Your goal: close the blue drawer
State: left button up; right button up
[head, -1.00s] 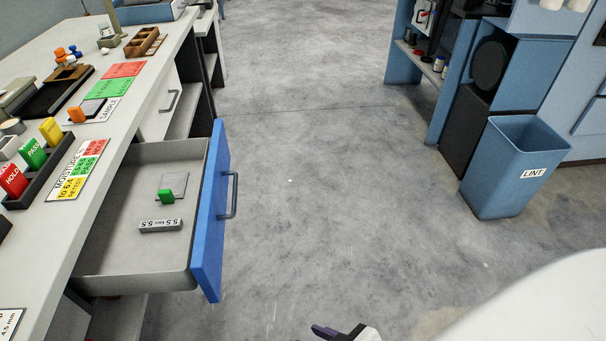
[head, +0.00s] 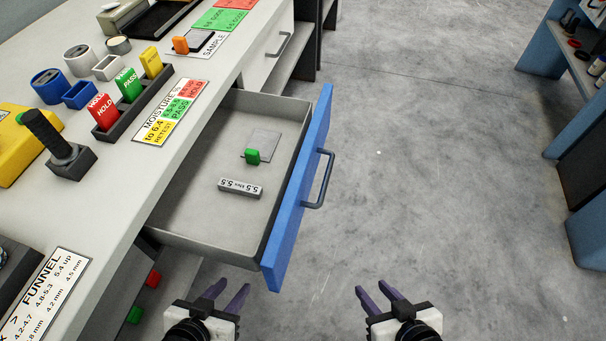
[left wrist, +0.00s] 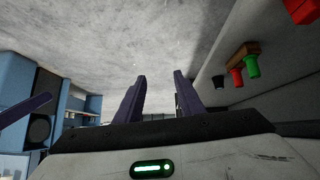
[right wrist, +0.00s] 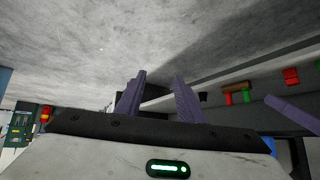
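The blue drawer (head: 299,199) is pulled well out from under the white counter. Its blue front carries a dark bar handle (head: 320,180). Inside the grey tray lie a grey block marked 5.5 (head: 240,188), a small green piece (head: 252,156) and a flat grey plate (head: 265,143). My left gripper (head: 226,293) is open and empty, below the drawer front's near corner in the head view. My right gripper (head: 375,293) is open and empty over the floor, to the right of the drawer front. Neither touches the drawer. Both wrist views show spread, empty fingers.
The white counter (head: 190,100) holds card blocks, cups and a yellow device (head: 22,150). A white drawer (head: 268,50) beyond is shut. Red and green pieces (head: 153,279) sit on a low shelf. The grey floor (head: 430,180) to the right is clear.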

aim_at(192, 215)
jog(key=u, duration=0.5)
jog(key=k, duration=1.1)
jog(key=z, duration=0.1)
jog(key=i, duration=0.7)
jog(key=u, duration=0.2)
